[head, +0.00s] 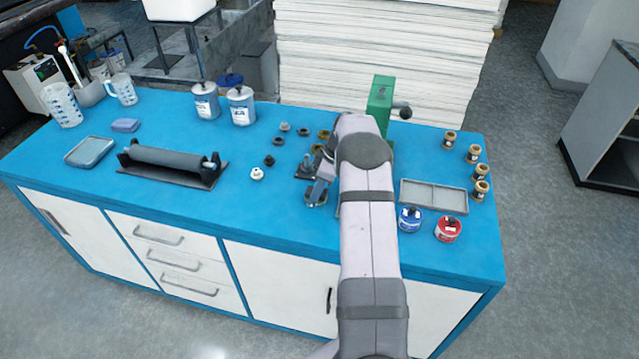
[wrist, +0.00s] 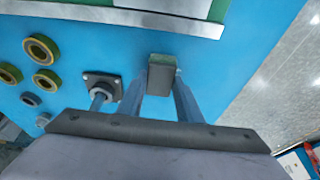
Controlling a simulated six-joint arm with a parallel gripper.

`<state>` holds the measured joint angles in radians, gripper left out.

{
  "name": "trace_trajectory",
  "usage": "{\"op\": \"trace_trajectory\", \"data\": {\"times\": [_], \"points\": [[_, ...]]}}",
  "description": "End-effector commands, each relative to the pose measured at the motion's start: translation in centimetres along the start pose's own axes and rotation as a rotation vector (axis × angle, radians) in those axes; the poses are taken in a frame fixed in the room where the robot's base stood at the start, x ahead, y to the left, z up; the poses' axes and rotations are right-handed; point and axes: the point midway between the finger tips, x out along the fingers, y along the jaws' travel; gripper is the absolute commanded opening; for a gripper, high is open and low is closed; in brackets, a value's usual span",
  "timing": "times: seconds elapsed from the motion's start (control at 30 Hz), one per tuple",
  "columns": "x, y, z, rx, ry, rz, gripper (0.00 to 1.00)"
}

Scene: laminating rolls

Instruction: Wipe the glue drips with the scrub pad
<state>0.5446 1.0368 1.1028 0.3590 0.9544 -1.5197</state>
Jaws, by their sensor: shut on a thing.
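My gripper (wrist: 161,92) is shut on a small block with a dark grey-green face and a lighter green edge, which looks like the scrub pad (wrist: 162,76). The pad sits between the two fingertips, over the blue bench top. I cannot make out any glue drips in either view; my arm hides part of the bench.
A dark square flange with a shaft (wrist: 102,86) stands close left of my gripper, with several brass-coloured rings (wrist: 42,48) beyond. A green press (head: 380,98) stands behind.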

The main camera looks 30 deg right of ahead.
Motion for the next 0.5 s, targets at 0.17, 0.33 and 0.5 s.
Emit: {"op": "trace_trajectory", "data": {"times": [0.17, 0.33, 0.5], "points": [[0.0, -1.9, 0.1, 0.001, -0.003, -0.007, 0.11], [0.0, -3.2, 0.0, 0.001, -0.001, -0.006, 0.11], [0.0, -4.6, 0.1, 0.0, -0.003, -0.007, 0.11]]}}
